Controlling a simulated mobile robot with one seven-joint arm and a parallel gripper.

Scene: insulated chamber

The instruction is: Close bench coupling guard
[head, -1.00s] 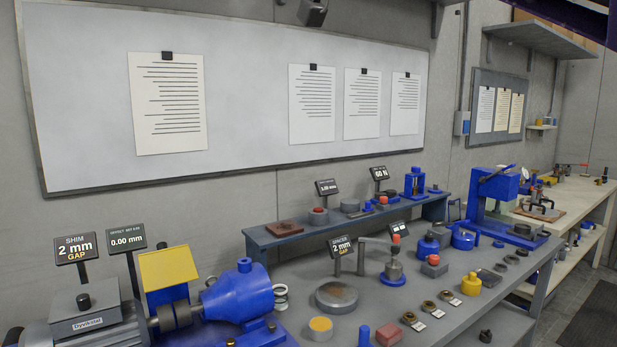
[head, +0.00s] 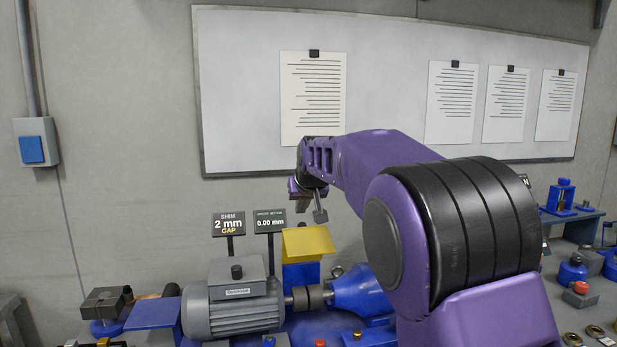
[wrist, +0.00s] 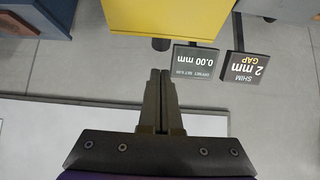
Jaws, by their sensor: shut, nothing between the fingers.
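The coupling guard is a yellow panel (head: 308,241) on a blue base (head: 300,275), tilted up behind the shaft coupling (head: 308,298). The coupling is uncovered between the grey motor (head: 232,300) and the blue housing (head: 358,293). My gripper (head: 320,216) is above the raised guard, apart from it in the head view. In the wrist view, my gripper (wrist: 160,72) is shut and empty. There, the yellow guard (wrist: 165,18) fills the top middle, just beyond the fingertips.
The "0.00 mm" display (head: 270,221) and the "2 mm" shim display (head: 228,224) stand on posts left of the guard. They show upside down at right in the wrist view. The whiteboard (head: 390,100) is on the wall behind. My arm hides much of the bench on the right.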

